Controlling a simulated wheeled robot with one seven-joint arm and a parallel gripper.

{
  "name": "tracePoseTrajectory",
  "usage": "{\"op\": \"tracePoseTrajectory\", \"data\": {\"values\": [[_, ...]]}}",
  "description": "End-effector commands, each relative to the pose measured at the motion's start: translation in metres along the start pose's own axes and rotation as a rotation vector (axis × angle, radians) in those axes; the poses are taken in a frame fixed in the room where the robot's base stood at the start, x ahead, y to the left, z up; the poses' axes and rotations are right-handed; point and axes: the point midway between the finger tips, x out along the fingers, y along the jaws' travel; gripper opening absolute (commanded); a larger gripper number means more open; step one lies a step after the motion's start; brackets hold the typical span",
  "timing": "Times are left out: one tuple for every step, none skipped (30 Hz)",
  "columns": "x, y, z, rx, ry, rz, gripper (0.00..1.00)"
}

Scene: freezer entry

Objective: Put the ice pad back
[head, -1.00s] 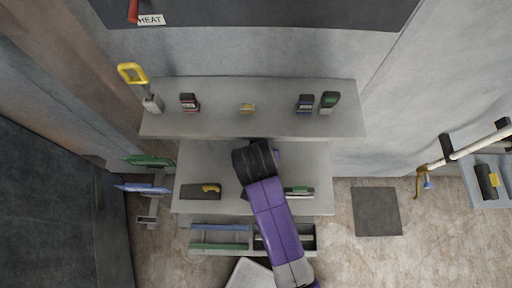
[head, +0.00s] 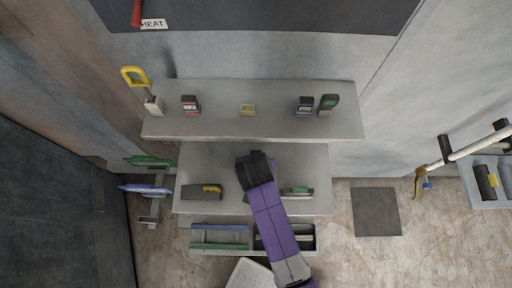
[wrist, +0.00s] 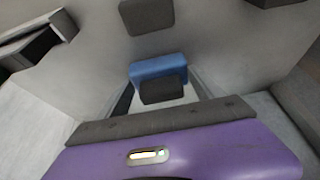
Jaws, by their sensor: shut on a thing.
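A blue block, which looks like the ice pad (wrist: 158,66), shows in the wrist view just beyond my purple wrist housing. My gripper (wrist: 156,56) is shut on it, and a dark finger pad covers part of its near face. In the head view my gripper (head: 252,160) is over the middle shelf (head: 225,165), with its dark end hiding its fingers and the pad. I cannot tell whether the pad touches a surface.
The upper shelf (head: 215,125) holds several small devices and a yellow-handled tool (head: 135,77). On the middle shelf are a dark block with a yellow handle (head: 200,191) and a green-topped item (head: 298,192). A divided tray (head: 220,247) is below. A dark mat (head: 375,211) lies right.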

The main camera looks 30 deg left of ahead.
Motion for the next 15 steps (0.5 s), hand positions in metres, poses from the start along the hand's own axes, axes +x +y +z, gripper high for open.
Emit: {"op": "tracePoseTrajectory", "data": {"values": [[0.0006, 0.0001, 0.0004, 0.000, 0.000, 0.000, 0.82], [0.0005, 0.0001, 0.0003, 0.000, 0.000, 0.000, 0.88], [0.0004, 0.0001, 0.0004, 0.000, 0.000, 0.000, 0.96], [0.0004, 0.0001, 0.0004, 0.000, 0.000, 0.000, 0.98], [0.0004, 0.0001, 0.0004, 0.000, 0.000, 0.000, 0.98], [0.0004, 0.0001, 0.0004, 0.000, -0.001, 0.000, 0.98], [0.0004, 0.0001, 0.0004, 0.000, -0.001, 0.000, 0.98], [0.0003, 0.0001, 0.0004, 0.000, 0.000, 0.000, 0.98], [0.0003, 0.0001, 0.0004, 0.000, 0.000, 0.000, 0.98], [0.0003, 0.0001, 0.0004, 0.000, -0.001, 0.000, 0.98], [0.0003, 0.0001, 0.0004, 0.000, -0.001, 0.000, 0.98], [0.0001, 0.0001, 0.0003, 0.000, -0.001, 0.000, 0.98], [-0.0006, 0.0001, -0.0001, 0.000, 0.000, 0.000, 0.98], [-0.0018, 0.0001, -0.0005, 0.000, 0.000, 0.000, 0.98], [-0.0031, 0.0001, -0.0003, 0.000, 0.000, 0.000, 0.98]]}}
